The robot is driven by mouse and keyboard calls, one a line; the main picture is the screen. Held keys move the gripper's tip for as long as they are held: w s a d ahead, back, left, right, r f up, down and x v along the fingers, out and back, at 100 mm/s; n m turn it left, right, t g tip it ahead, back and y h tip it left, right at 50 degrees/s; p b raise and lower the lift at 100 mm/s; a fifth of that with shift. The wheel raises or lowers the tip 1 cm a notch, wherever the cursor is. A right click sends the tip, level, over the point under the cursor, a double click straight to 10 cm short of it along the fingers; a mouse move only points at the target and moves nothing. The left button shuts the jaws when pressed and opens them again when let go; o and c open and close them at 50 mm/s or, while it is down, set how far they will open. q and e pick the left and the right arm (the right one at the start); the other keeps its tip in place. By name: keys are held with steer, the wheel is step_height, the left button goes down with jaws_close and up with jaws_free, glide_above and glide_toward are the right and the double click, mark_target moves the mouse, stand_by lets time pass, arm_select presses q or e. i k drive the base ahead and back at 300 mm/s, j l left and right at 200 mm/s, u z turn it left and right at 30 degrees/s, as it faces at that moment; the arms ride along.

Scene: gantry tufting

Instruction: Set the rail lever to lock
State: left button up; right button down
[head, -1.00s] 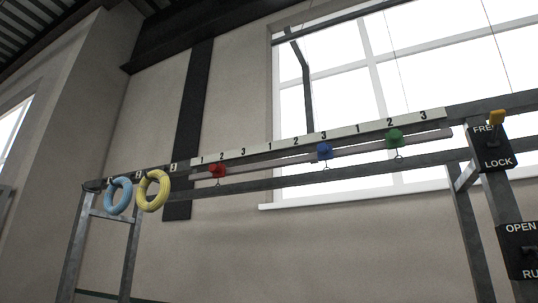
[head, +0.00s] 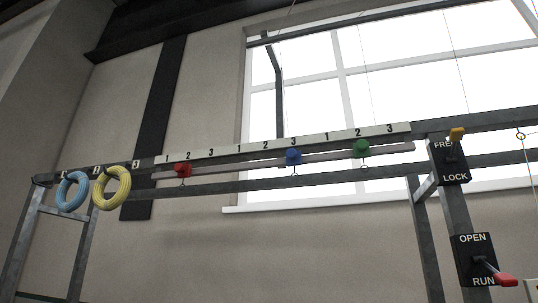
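The rail lever has a yellow handle (head: 457,133) and sits on a black plate (head: 450,165) marked FREE at the top and LOCK below, on the right post of the gantry. The handle points up, at the FREE end. The rail (head: 330,162) carries a red carriage (head: 183,170), a blue carriage (head: 293,157) and a green carriage (head: 361,148), each with a small hook below. A white strip (head: 225,149) with repeated numbers 1, 2, 3 runs above them. Neither of my grippers shows.
Below is a second black plate (head: 475,252) marked OPEN and RUN, with a red-handled lever (head: 505,280) near RUN. A blue coil (head: 72,191) and a yellow coil (head: 111,187) hang at the left end. A ring on a thread (head: 520,136) shows at far right.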

mark_target(456, 134)
steer(key=l+z, duration=0.1)
steer(key=z, duration=0.25)
steer(key=l+z, duration=0.1)
steer(key=z, duration=0.25)
steer(key=l+z, duration=0.1)
steer(key=z, duration=0.25)
